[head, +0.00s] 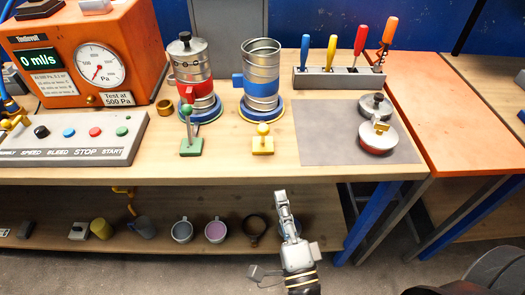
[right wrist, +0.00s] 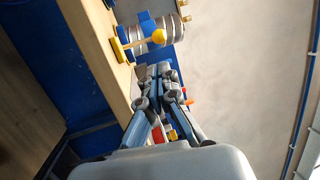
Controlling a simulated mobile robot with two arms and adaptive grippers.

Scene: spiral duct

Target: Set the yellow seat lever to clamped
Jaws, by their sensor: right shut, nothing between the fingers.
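The yellow seat lever (head: 263,140) stands on the bench's front part, before the blue-banded duct piece (head: 261,85). Its ball knob is up over its small yellow base, so the stick looks roughly upright. In the right wrist view the lever's yellow knob (right wrist: 158,36) shows just beyond my fingertips, with a gap between. The duct piece sits upright on a round blue seat (head: 262,112) with yellow edging. My right gripper (head: 281,196) is shut and empty, in front of the bench edge and nearer than the lever; its fingers also show in the right wrist view (right wrist: 160,69). My left gripper is out of view.
A green lever (head: 188,132) stands to the left, before a red-banded duct piece (head: 194,85). A button panel (head: 75,140) and orange tester (head: 85,50) fill the left. A grey mat (head: 330,140) with round parts lies right. Bench top around the yellow lever is clear.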

